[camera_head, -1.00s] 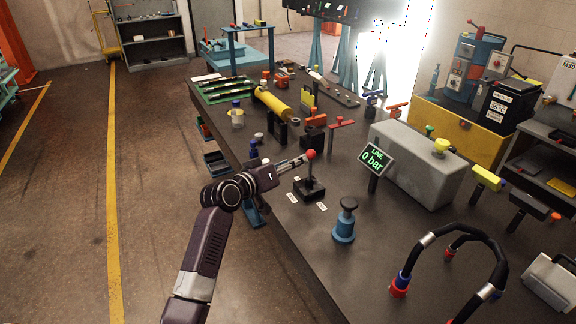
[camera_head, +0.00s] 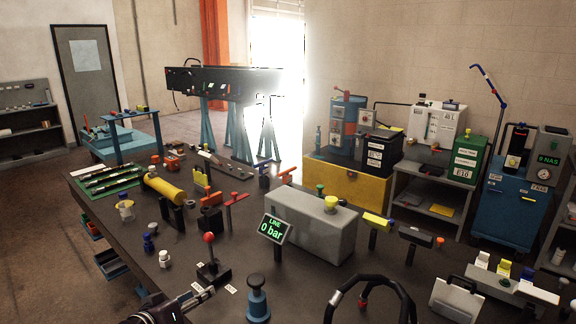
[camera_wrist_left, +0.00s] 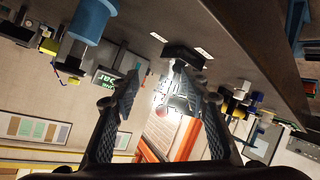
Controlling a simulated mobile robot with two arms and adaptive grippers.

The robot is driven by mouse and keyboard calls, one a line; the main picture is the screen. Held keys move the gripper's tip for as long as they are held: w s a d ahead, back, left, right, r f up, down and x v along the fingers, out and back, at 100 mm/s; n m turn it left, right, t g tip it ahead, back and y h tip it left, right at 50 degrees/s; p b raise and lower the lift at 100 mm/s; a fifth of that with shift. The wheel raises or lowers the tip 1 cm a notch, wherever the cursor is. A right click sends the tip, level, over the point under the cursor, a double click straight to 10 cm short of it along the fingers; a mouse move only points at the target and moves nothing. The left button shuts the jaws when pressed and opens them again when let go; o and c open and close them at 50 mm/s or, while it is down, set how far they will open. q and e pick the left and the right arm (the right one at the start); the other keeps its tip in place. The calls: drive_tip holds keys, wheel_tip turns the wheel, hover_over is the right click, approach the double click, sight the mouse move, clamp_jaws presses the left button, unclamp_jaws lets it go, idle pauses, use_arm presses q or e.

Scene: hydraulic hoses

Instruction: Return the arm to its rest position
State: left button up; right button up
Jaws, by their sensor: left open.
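My left gripper (camera_head: 205,293) shows at the bottom edge of the head view, with most of its arm cut off below. Its fingers point right, just in front of the black base of a lever with a red ball knob (camera_head: 209,238). In the left wrist view the two fingers (camera_wrist_left: 168,92) are spread apart with nothing between them. The black lever base (camera_wrist_left: 184,56) appears beyond the fingertips there, apart from them. My right gripper is in neither view.
The dark workbench (camera_head: 190,262) is crowded. A blue plunger (camera_head: 257,300), a display reading "LINE 0 bar" (camera_head: 275,229), a grey box (camera_head: 315,232) and a black hose (camera_head: 372,281) stand on it. Open floor (camera_head: 45,250) lies to the left.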

use_arm(q)
drive_tip(key=s+d+f+m+g+y, duration=0.1)
drive_tip(key=s+d+f+g, duration=0.1)
drive_tip(key=s+f, duration=0.45)
drive_tip(key=s+d+f+m+g, duration=0.2)
drive_tip(key=s+d+f+g, duration=0.15)
drive_tip(key=s, duration=0.65)
drive_tip(key=s+f+m+g+y, duration=0.1)
drive_tip(key=s+f+g+y, duration=0.2)
drive_tip(key=s, duration=1.8)
wheel_tip(320, 180, down, 27)
drive_tip(key=g, duration=0.2)
drive_tip(key=s+a+f, duration=0.3)
drive_tip(key=s+f, duration=1.3)
drive_tip(key=s, duration=0.2)
drive_tip(key=shift+a+m+g+h, duration=0.2)
drive_tip(key=shift+m+g+h, duration=0.1)
drive_tip(key=shift+g, duration=0.15)
